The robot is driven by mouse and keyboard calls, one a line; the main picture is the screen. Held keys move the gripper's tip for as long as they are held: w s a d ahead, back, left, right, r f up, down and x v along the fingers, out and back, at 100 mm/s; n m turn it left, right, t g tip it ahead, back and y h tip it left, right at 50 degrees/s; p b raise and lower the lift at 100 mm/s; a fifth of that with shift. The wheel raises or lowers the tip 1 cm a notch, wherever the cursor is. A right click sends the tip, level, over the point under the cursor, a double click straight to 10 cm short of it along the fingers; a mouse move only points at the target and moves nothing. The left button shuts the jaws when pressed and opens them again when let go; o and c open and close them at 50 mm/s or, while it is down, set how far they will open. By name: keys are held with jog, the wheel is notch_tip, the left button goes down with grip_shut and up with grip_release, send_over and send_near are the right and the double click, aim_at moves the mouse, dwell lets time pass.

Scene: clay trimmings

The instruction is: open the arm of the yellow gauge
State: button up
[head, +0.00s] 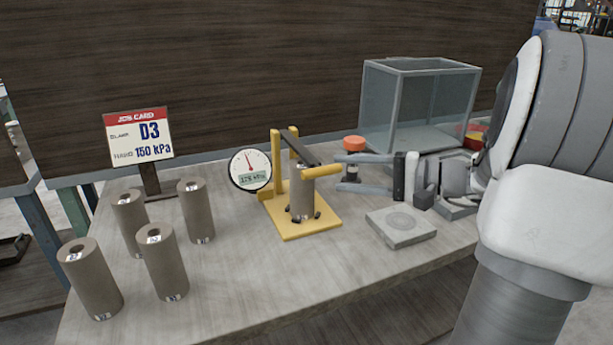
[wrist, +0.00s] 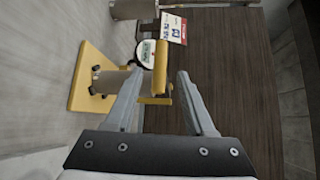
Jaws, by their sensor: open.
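The yellow gauge (head: 310,228) stands mid-table, with a yellow base, posts and a dark arm (head: 300,148) lying across the top of a grey-brown cylinder (head: 302,192). A yellow handle (head: 322,171) sticks out to the right from the arm's near end. A round white dial (head: 249,169) with a red needle is at the gauge's left. My gripper (head: 340,172) is open, level with the handle's right end. In the wrist view the handle (wrist: 160,68) shows between the fingertips of my gripper (wrist: 160,76), with space to the right finger; contact with the left finger is unclear.
Several grey-brown cylinders (head: 163,262) stand at the left, near a job card (head: 138,137) reading D3, 150 kPa. An orange-topped item (head: 354,144) is behind my gripper. A clear box (head: 420,105) stands at the back right. A grey slab (head: 401,226) lies at the front right.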

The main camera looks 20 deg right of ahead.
aim_at(318, 171)
jog(key=b+x, duration=0.1)
jog(key=x, duration=0.7)
jog(key=shift+w+a, duration=0.25)
jog(key=shift+a, duration=0.05)
grip_shut()
dwell(1.0)
